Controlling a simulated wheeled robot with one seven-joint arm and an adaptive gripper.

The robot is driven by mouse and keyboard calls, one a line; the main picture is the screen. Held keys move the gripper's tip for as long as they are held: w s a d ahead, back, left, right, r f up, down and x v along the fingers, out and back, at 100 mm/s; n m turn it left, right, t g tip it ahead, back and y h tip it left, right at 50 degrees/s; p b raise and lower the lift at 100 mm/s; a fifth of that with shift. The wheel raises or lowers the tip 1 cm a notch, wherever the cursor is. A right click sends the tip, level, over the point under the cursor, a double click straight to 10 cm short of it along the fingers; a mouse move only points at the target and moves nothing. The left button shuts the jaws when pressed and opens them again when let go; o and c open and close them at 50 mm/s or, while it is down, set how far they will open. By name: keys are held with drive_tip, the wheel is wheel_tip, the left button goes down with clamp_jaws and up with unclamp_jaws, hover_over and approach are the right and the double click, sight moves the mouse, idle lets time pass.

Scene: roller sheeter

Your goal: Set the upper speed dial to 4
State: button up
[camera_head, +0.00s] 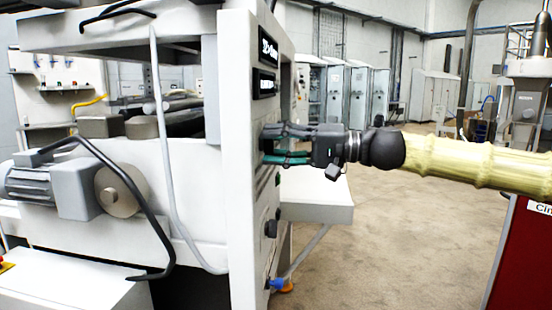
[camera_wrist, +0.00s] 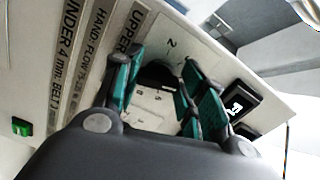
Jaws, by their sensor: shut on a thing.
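My gripper (camera_head: 268,146) reaches in from the right to the narrow white panel of the machine, with its teal-padded fingers at the panel face. In the wrist view, the fingers (camera_wrist: 158,72) stand on both sides of a black dial (camera_wrist: 158,77) and are shut on it. The panel lettering beside it begins "UPPER". The scale digits "2" and "1" show near the dial, and other marks show between the fingers. In the head view the dial is hidden by the fingers.
A dark knob (camera_head: 271,224) sits lower on the panel (camera_head: 239,190). A green button (camera_wrist: 21,127) shows in the wrist view. A white ledge (camera_head: 318,212) juts out below my gripper. The floor to the right is open.

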drive_tip(key=shift+f+n+b, duration=0.1)
drive_tip(key=shift+n+b, duration=0.3)
drive_tip(key=o, duration=1)
drive_tip(key=s+d, duration=0.2)
drive_tip(key=d, duration=1)
